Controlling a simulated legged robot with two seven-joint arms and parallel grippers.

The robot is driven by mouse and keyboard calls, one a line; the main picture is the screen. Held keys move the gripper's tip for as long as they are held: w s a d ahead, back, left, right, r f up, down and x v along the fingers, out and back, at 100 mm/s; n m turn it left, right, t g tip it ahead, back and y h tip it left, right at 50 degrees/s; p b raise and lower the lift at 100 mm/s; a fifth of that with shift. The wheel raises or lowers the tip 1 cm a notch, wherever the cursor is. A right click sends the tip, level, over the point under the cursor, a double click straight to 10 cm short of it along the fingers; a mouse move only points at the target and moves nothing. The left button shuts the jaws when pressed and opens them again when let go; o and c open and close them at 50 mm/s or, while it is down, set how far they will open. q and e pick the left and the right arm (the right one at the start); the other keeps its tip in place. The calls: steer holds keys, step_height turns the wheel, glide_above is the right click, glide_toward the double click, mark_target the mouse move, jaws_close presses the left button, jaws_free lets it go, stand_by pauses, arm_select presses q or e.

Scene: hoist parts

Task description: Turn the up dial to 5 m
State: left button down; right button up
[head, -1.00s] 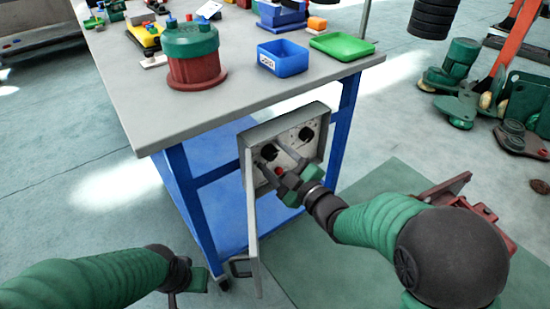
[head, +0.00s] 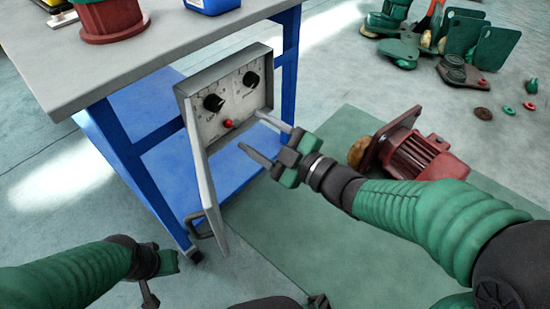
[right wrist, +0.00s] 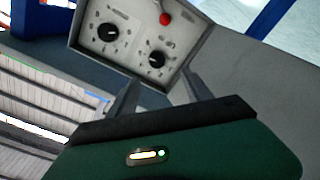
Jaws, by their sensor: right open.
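A grey control box (head: 264,108) hangs on the blue table frame with its door (head: 202,172) swung open. Its panel has a left black dial (head: 213,102), a right black dial (head: 250,79) and a red button (head: 227,123) below. The dials also show in the right wrist view, one at left (right wrist: 107,32) and one lower right (right wrist: 156,59). Labels and scale marks are too small to read. My right gripper (head: 250,130) is open and empty, in front of the box's lower right, apart from both dials. My left gripper (head: 160,275) is low at left; its jaws are unclear.
The grey tabletop (head: 190,45) holds a green-and-red part (head: 110,20) and a blue bin (head: 212,4). A red motor (head: 415,155) lies on the green mat (head: 330,240) at right. Green parts (head: 400,50) stand on the far floor. The open door edges the panel's left side.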

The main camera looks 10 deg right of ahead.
arm_select(q)
steer(key=b+x, duration=0.1)
steer(key=x, duration=0.1)
steer(key=s+b+x, duration=0.1)
steer(key=x, duration=0.1)
steer(key=shift+f, duration=0.1)
arm_select(e)
steer(key=v, duration=0.4)
steer(key=shift+s+d, duration=0.2)
steer(key=shift+d, duration=0.05)
